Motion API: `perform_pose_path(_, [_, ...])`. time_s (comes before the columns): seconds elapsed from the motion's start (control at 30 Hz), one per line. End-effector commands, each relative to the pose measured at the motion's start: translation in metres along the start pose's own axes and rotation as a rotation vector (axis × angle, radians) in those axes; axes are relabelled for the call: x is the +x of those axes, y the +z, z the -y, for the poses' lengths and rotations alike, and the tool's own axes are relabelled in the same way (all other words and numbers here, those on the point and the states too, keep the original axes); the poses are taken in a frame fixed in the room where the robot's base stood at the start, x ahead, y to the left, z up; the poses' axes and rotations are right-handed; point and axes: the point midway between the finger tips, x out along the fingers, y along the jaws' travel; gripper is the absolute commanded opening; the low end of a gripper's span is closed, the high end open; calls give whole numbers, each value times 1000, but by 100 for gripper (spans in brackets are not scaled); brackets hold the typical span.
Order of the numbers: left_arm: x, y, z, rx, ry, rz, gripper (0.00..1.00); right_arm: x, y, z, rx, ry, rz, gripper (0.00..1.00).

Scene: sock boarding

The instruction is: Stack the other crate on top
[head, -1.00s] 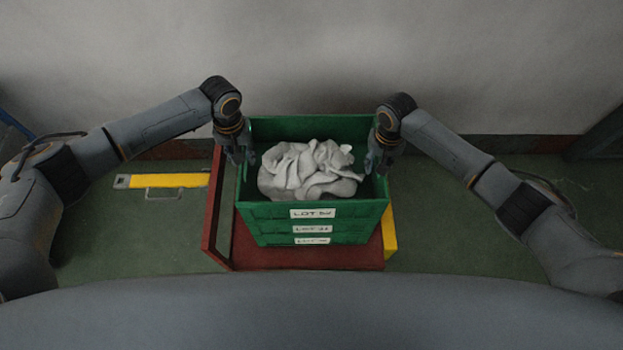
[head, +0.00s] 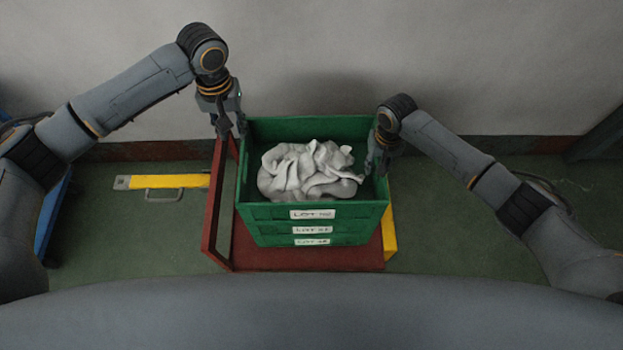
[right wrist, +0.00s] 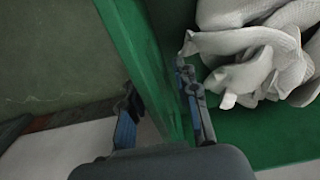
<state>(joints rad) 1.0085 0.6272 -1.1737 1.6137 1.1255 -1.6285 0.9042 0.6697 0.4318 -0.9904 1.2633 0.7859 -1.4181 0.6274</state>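A stack of green crates (head: 270,212) with white lot labels stands upright on a red base (head: 300,258) in the head view. The top crate holds a heap of pale grey-white socks (head: 310,170), also seen in the right wrist view (right wrist: 250,60). My right gripper (head: 378,160) is at the top crate's right wall. In the right wrist view its fingers (right wrist: 162,105) stand apart, one on each side of the green wall (right wrist: 130,50); the gap looks open. The lower crates' insides are hidden.
A red upright frame (head: 212,215) stands close along the stack's left side. A yellow bar with a handle (head: 165,181) lies on the floor at left. Yellow shows at the base's right (head: 389,235). A wall is behind; the right floor is mostly clear.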

Motion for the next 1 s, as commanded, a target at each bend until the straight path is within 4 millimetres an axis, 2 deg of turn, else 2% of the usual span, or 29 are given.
perform_pose_path(0.17, [-3, 0, 0, 0, 0, 0, 30, -19, -1, 0, 0, -2, -4, 31])
perform_pose_path(0.4, [-2, 0, 0, 0, 0, 0, 30, -71, -2, 0, -1, -2, -6, 31])
perform_pose_path(0.6, [-2, 0, 0, 0, 0, 0, 30, -105, -1, 0, 1, -2, -3, 31])
perform_pose_path(0.77, [-2, 0, 0, 0, 0, 0, 30, -117, 0, 0, 1, 0, -1, 31])
perform_pose_path(1.0, [-2, 0, 0, 0, 0, 0, 30, -120, 0, -1, 1, 0, 0, 31])
